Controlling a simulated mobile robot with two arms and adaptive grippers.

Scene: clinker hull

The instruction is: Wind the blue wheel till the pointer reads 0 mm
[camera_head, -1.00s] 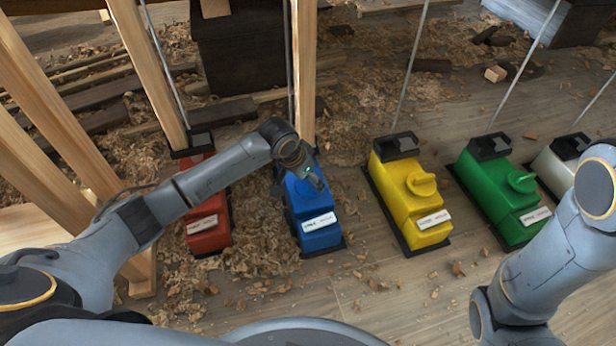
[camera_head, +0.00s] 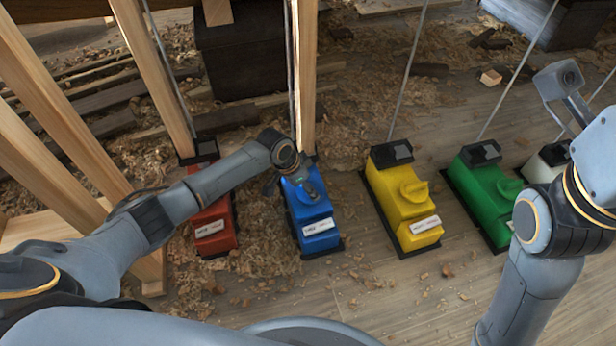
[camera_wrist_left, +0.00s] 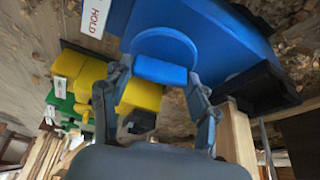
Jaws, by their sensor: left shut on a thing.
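The blue box (camera_head: 317,222) stands on the floor at the foot of a wooden post, with a white label on its front. Its blue wheel (camera_wrist_left: 160,70) has a raised grip bar, seen in the left wrist view. My left gripper (camera_wrist_left: 157,86) is shut on this bar, one finger at each end. In the head view my left gripper (camera_head: 300,180) is above the blue box, and my wrist partly covers it. I cannot make out a pointer or a mm scale. Part of my right gripper (camera_head: 563,85) shows at the right, apart from the boxes; its jaw state is unclear.
A red box (camera_head: 213,225) stands left of the blue one. Yellow (camera_head: 410,205), green (camera_head: 485,190) and white (camera_head: 545,162) boxes stand to the right. Rods and wooden posts rise behind them. Wood shavings cover the floor; planks lie at the back.

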